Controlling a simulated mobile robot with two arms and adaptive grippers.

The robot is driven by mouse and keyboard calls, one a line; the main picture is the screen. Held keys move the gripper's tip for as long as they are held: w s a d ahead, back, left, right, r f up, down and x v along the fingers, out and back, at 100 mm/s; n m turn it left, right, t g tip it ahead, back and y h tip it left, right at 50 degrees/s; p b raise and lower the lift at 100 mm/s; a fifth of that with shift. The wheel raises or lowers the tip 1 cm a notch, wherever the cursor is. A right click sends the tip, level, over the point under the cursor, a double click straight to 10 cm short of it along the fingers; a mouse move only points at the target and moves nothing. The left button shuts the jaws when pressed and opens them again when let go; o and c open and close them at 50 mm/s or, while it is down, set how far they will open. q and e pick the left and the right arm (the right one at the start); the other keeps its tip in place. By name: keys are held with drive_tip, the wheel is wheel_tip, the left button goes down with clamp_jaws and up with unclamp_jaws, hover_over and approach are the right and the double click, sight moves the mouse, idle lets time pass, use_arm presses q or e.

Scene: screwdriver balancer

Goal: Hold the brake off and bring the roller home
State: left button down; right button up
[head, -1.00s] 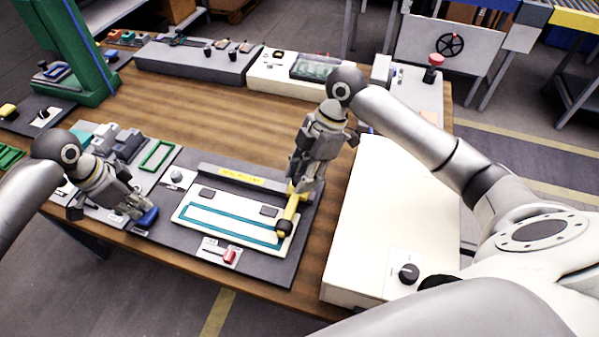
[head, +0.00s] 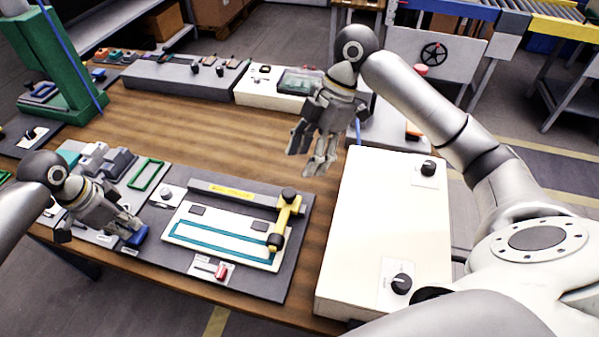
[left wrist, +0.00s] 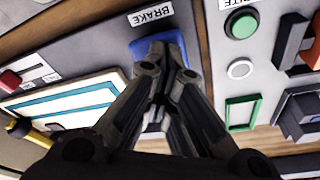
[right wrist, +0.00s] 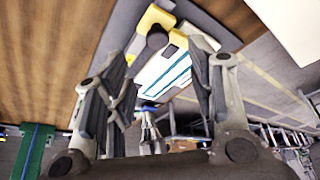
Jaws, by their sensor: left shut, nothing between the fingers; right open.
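The blue brake pad (head: 136,236) lies at the front left of the grey board, and it shows under the BRAKE label in the left wrist view (left wrist: 145,48). My left gripper (head: 134,228) is shut and empty, its fingertips down at the pad; whether they press it is hard to tell. The yellow roller (head: 285,220) with dark ends lies across the right end of the white plate (head: 180,237) with its teal outline. It also shows in the right wrist view (right wrist: 157,22). My right gripper (head: 312,160) is open and empty, raised above the table behind the roller.
A white box (head: 385,230) with black knobs stands right of the board. A red-handled slider (head: 221,271) is at the board's front. A green frame (head: 146,173) and grey blocks lie to the left.

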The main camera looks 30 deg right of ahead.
drive_tip(key=shift+v, duration=1.2)
use_arm(q)
wheel_tip(320, 180, up, 7)
drive_tip(key=p, duration=0.8)
use_arm(e)
wheel_tip(320, 180, up, 8)
